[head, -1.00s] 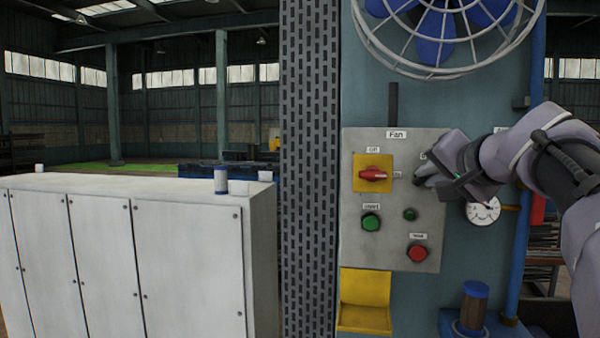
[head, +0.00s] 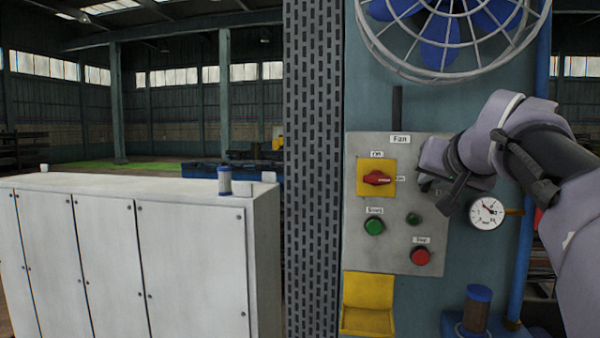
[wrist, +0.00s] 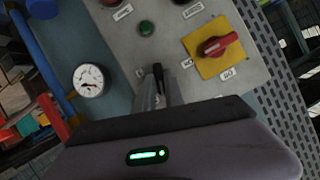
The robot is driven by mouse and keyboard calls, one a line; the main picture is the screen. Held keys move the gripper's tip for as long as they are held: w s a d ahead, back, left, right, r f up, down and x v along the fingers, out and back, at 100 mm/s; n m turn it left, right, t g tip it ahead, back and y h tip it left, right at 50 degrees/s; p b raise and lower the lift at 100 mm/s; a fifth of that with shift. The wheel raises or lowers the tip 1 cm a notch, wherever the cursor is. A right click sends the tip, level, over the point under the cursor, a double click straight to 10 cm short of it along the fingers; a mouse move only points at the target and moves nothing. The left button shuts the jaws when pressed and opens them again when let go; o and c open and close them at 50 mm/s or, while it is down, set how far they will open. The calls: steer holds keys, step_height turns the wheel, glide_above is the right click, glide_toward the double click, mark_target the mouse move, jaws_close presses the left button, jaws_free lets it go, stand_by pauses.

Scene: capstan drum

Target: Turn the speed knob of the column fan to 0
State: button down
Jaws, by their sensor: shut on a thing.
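The grey Fan control panel (head: 390,255) is mounted on the blue column. My gripper (head: 428,182) is at the panel's upper right, to the right of the red rotary switch (head: 377,178) on its yellow plate. The jaws are shut on the speed knob, which the gripper and wrist hide in the head view. In the wrist view my fingertips (wrist: 157,75) meet the panel, which appears upside down. The knob's pointer and most of its scale cannot be read. The red switch also shows in the wrist view (wrist: 217,45).
Below are a green start button (head: 374,226), a small green lamp (head: 413,218) and a red stop button (head: 420,256). A pressure gauge (head: 487,212) sits close to my wrist. The caged fan (head: 450,35) is above. A yellow holder (head: 368,300) is below.

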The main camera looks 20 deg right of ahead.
steer(key=shift+w+a+n+g+h, duration=0.1)
steer(key=shift+n+g+h, duration=0.5)
steer(key=shift+n, duration=0.6)
steer(key=c, duration=1.4)
jaws_free()
steer(key=shift+w+f, duration=0.1)
steer(key=shift+w, duration=0.05)
steer(key=shift+c, duration=0.2)
steer(key=shift+r+p, duration=0.2)
steer(key=shift+p, duration=0.15)
